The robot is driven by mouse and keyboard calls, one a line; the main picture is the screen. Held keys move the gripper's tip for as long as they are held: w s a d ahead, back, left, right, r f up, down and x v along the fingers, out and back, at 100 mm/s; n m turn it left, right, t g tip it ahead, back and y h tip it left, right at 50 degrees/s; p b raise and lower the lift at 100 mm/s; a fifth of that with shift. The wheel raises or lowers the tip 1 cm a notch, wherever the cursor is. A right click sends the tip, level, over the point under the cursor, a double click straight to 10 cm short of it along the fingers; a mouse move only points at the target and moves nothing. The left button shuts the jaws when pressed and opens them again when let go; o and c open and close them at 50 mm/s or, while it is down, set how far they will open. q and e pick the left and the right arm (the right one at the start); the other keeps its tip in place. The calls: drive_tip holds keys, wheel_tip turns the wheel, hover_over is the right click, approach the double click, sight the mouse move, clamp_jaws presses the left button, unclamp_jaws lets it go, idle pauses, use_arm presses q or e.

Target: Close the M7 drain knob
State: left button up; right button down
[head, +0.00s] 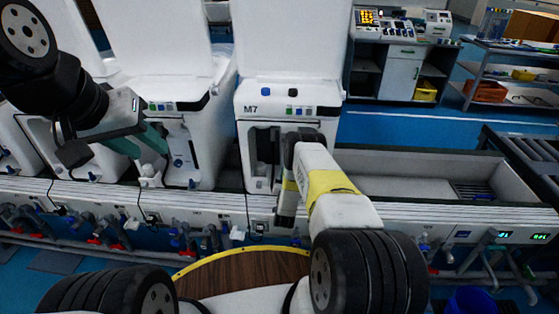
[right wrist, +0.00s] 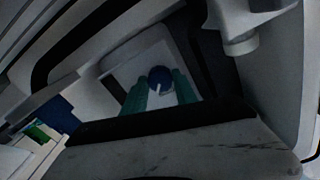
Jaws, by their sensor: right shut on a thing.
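The M7 unit (head: 287,97) is a white toilet test station in the middle of the head view, with a dark open bay in its front. The drain knob (right wrist: 160,77) is a round blue knob with a white pointer mark, on a pale plate in the right wrist view. My right gripper (right wrist: 159,92) has its green fingers on both sides of the knob and is shut on it. In the head view my right wrist hides the knob. My left gripper (head: 150,149) has teal fingers spread apart, in front of the neighbouring unit to the left, and looks empty.
Similar white units (head: 188,140) stand to the left of M7. An open trough (head: 400,175) lies to the right. Pipes and valves (head: 100,230) run below the front ledge. A control bench (head: 400,60) and a shelf rack (head: 510,75) stand behind on blue floor.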

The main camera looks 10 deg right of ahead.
drive_tip(key=n, duration=0.4)
drive_tip(key=shift+n, duration=2.3)
drive_tip(key=shift+s, duration=0.1)
drive_tip(key=c, duration=1)
unclamp_jaws()
drive_tip(key=shift+o, duration=0.2)
drive_tip(key=v, duration=0.7)
drive_tip(key=shift+s, duration=0.4)
drive_tip(key=shift+a, duration=0.15)
